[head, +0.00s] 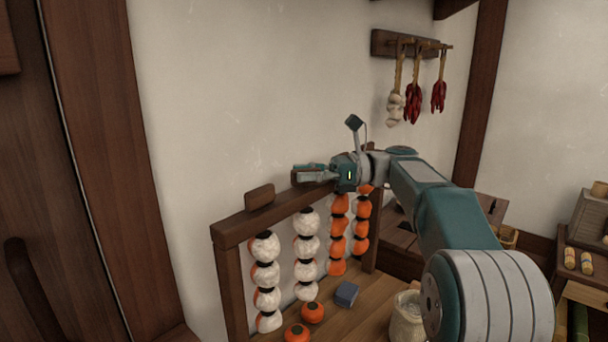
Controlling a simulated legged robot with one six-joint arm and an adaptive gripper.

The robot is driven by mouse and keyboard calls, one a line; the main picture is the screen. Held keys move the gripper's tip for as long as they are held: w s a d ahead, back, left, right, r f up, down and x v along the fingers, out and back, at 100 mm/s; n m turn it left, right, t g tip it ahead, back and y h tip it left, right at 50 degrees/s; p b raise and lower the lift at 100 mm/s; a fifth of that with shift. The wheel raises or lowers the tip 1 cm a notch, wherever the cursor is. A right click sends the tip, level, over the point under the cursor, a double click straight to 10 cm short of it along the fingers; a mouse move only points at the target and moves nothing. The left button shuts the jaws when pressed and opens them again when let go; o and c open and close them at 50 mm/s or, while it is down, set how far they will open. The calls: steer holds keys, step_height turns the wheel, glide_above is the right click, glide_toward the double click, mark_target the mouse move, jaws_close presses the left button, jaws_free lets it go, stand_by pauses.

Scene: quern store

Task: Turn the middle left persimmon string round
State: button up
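A wooden rack (222,240) bears several hanging persimmon strings in a row. The middle left string (307,246) shows mostly white, frosted faces with a little orange at its left edges. The far left string (265,274) looks much the same. The middle right string (337,242) and the far right string (361,226) show mostly orange faces. My gripper (306,172) is at the height of the rack's top bar, above the middle left string and apart from its fruit. It points left. Its finger gap is too small to judge, and nothing shows held in it.
A wooden peg or block (259,197) stands on the rack's top bar. Loose orange persimmons (312,312) and a blue-grey block (346,294) lie on the wooden bench (372,302) before the rack. A cloth sack (407,316) stands right. Chilli bunches (413,103) hang on the wall.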

stand_by(0.3)
steer(key=w+d, duration=0.1)
steer(key=d, duration=0.6)
steer(key=shift+d, duration=0.35)
steer(key=shift+f, duration=0.1)
